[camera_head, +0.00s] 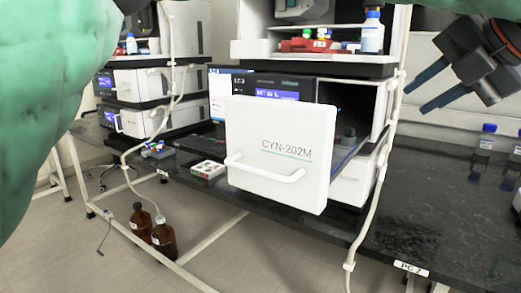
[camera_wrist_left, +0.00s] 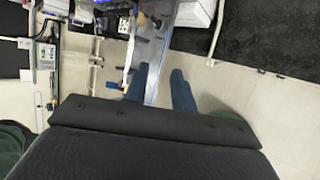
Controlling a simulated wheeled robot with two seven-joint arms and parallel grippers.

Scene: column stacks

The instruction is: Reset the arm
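In the left wrist view the fingers (camera_wrist_left: 159,70) are also apart and empty, over pale floor and the side of the equipment. Green arm parts of mine fill the left side and top right corner of the head view.
A white panel marked CYN-202M (camera_head: 272,155) with a handle stands out from the instrument stack. Bottles (camera_head: 486,138) stand on the right bench (camera_head: 430,190). A blue-labelled bottle (camera_head: 372,33) stands on top of the stack. Brown bottles (camera_head: 163,237) stand on the floor.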

